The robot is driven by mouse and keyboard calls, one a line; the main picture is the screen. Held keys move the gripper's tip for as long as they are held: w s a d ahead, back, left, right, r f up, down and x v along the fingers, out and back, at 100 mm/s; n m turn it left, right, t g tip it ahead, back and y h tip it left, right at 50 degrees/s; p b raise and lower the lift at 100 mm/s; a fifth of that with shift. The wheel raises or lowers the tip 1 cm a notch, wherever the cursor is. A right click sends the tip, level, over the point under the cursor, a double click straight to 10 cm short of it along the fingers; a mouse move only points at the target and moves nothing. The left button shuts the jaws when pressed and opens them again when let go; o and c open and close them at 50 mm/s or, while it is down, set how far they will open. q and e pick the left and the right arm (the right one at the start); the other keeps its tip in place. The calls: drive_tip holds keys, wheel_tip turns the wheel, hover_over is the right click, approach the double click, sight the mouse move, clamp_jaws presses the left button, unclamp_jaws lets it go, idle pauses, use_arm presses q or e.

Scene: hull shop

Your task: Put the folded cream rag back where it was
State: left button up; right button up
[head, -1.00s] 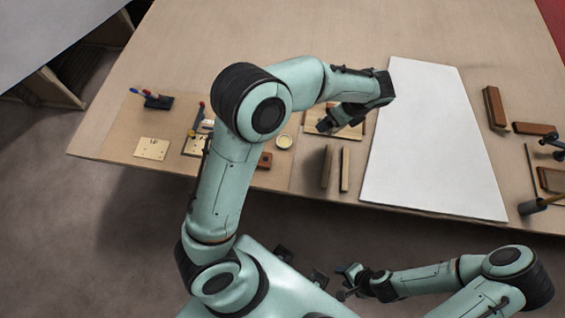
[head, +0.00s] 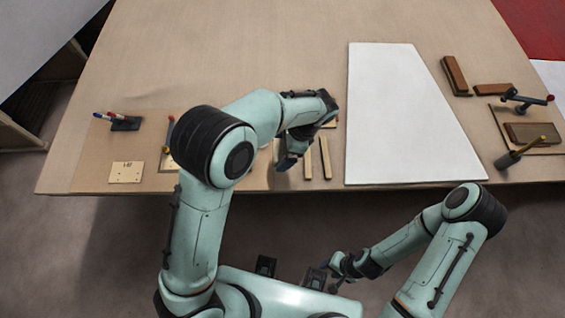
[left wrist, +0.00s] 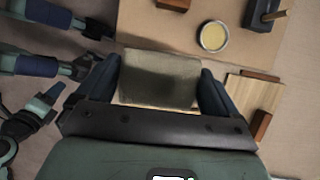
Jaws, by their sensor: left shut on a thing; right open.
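The folded cream rag (left wrist: 158,82) shows greyish khaki in the left wrist view, between the two dark fingers of my left gripper (left wrist: 162,78), which is shut on it. In the head view my left gripper (head: 286,162) points down near the table's front edge, left of two upright-looking wooden strips. The rag cannot be made out there.
A round tin (left wrist: 213,37), a board with cleats (left wrist: 252,98) and a dark holder (left wrist: 265,14) lie near the left gripper. Wooden strips (head: 325,158), a large white panel (head: 405,120), a pen holder (head: 125,123) and a drilled plate (head: 126,172) are on the table.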

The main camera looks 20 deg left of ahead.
use_arm(q)
wheel_tip(320, 180, down, 8)
drive_tip(key=shift+f, duration=0.15)
idle(0.3)
drive_tip(key=shift+f+b, duration=0.2)
drive_tip(key=shift+b, duration=0.15)
drive_tip(key=o, duration=0.6)
drive_tip(key=shift+c, duration=0.2)
drive_tip(key=p+v, duration=0.1)
drive_tip(key=v, duration=1.1)
drive_tip(key=shift+r, duration=0.25)
